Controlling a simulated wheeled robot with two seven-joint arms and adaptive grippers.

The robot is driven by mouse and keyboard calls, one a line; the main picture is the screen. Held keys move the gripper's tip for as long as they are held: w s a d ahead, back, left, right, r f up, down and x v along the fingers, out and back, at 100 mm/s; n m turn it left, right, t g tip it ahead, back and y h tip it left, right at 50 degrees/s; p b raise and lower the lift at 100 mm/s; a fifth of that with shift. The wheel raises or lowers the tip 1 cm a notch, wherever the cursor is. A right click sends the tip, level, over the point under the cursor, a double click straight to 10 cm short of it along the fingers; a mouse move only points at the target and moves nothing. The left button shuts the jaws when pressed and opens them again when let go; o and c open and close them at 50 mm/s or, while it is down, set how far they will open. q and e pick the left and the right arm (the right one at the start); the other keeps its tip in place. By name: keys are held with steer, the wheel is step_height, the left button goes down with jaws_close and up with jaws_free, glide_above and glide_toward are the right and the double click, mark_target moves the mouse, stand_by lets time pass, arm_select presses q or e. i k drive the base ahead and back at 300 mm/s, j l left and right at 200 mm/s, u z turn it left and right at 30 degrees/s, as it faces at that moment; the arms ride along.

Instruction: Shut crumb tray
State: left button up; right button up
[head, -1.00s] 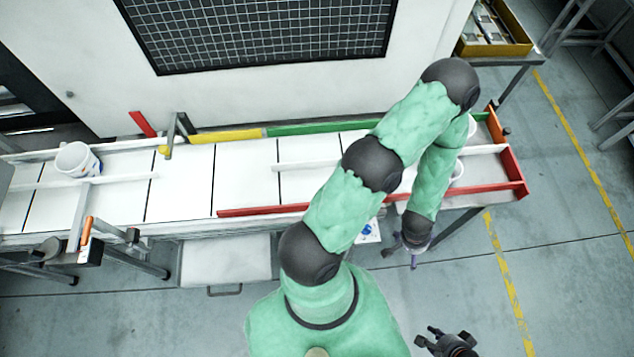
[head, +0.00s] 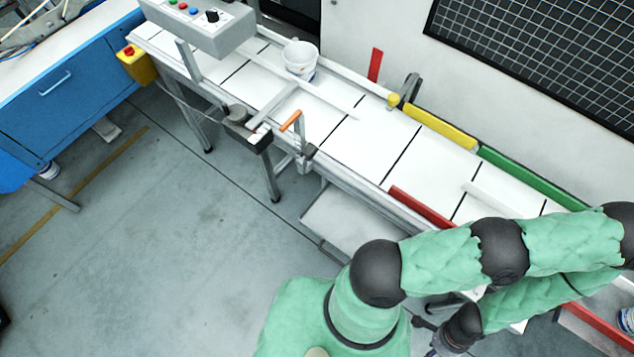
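The crumb tray, a pale flat pan (head: 345,222), sits low under the front side of the conveyor. Part of it sticks out toward me, and its front edge with a thin handle faces the lower left. My green-sleeved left arm folds across the lower right, clear of the tray in the picture. Its gripper (head: 434,340) is small and partly hidden near the bottom edge, to the lower right of the tray. I cannot tell whether it is open or shut. My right gripper is not in view.
The conveyor (head: 355,144) runs diagonally, with a white bucket (head: 300,60), a red rail (head: 420,207) and an orange-handled lever (head: 290,121). A control box (head: 200,22) overhangs its far left. A blue cabinet (head: 60,90) stands left. The floor (head: 190,260) at lower left is clear.

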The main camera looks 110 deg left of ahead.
mark_target(342, 221)
steer(key=u, duration=4)
steer(key=k+l+u, duration=0.2)
steer(key=k+l, duration=0.25)
steer(key=k+l+u, duration=0.2)
steer(key=k+l, duration=0.2)
steer(key=k, duration=0.15)
